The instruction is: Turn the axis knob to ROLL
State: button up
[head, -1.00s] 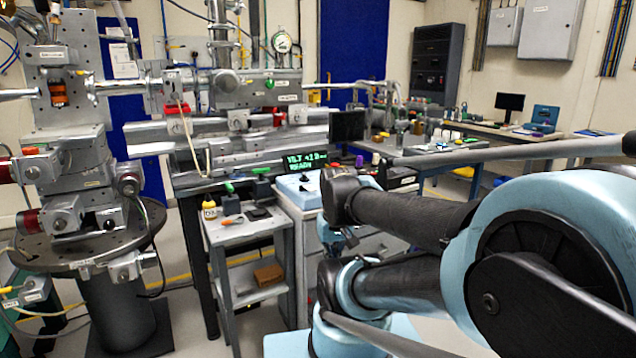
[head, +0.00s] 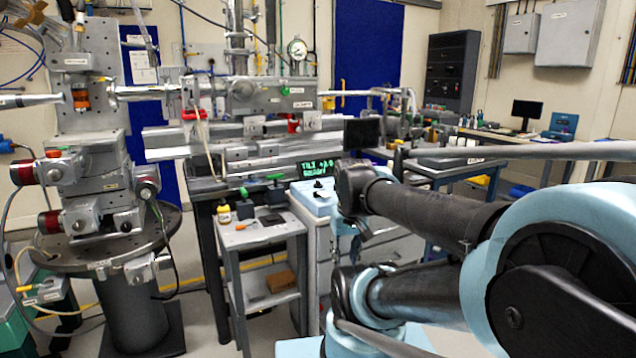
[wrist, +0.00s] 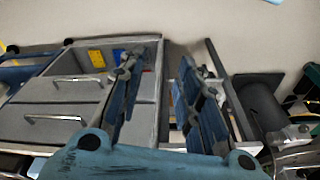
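A pale blue control box (head: 308,203) stands on a drawer cabinet in the middle of the head view. Small black controls (head: 318,189) show on its top; I cannot tell which one is the axis knob or where it points. Behind it a display (head: 312,168) with green text seems to read TILT +2.0 READY. My gripper shows in the wrist view (wrist: 160,65) with its two blue fingers well apart and nothing between them. I cannot make out the knob in the wrist view.
A grey cart (head: 262,236) with a yellow bottle (head: 224,213) and small tools stands left of the control box. A round instrument stand (head: 140,270) is farther left. The drawer cabinet (wrist: 62,100) lies left of my fingers in the wrist view.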

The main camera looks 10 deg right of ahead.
jog(key=w+r, duration=1.1)
jog(key=r, duration=0.1)
notch_tip(320, 180, up, 13)
jog(key=g, duration=0.2)
send_over(318, 180)
notch_tip(318, 180, down, 17)
jog(key=shift+s+f, duration=0.1)
jog(key=shift+s, duration=0.05)
jog(key=shift+c, duration=0.6)
grip_shut()
